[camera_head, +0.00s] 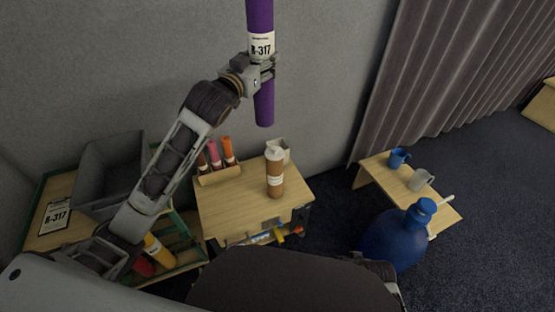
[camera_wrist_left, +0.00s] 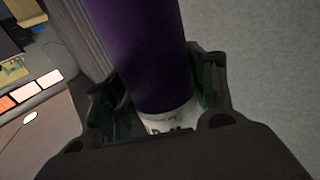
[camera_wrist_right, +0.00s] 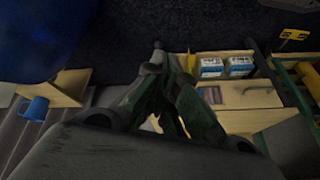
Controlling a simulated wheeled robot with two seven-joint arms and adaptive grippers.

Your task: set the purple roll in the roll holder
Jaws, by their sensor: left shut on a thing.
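The purple roll (camera_head: 260,20) is upright, with a white label reading R-317. My left gripper (camera_head: 262,72) is shut on it just below the label, high in front of the grey wall. The roll also fills the middle of the left wrist view (camera_wrist_left: 140,50), between the two fingers. A wooden rack (camera_head: 220,176), which looks like the roll holder, stands at the back left of the small table, below the held roll. Brown, pink and orange rolls (camera_head: 228,150) stand in it. My right gripper (camera_wrist_right: 170,75) shows in its wrist view with its fingers close together and nothing seen between them.
A brown bottle (camera_head: 275,172) and a white container (camera_head: 278,150) stand on the small wooden table (camera_head: 235,215). A grey bin (camera_head: 108,172) and an R-317 clipboard (camera_head: 55,217) are at left. At right are a large blue jug (camera_head: 395,240) and a low table with mugs (camera_head: 398,158).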

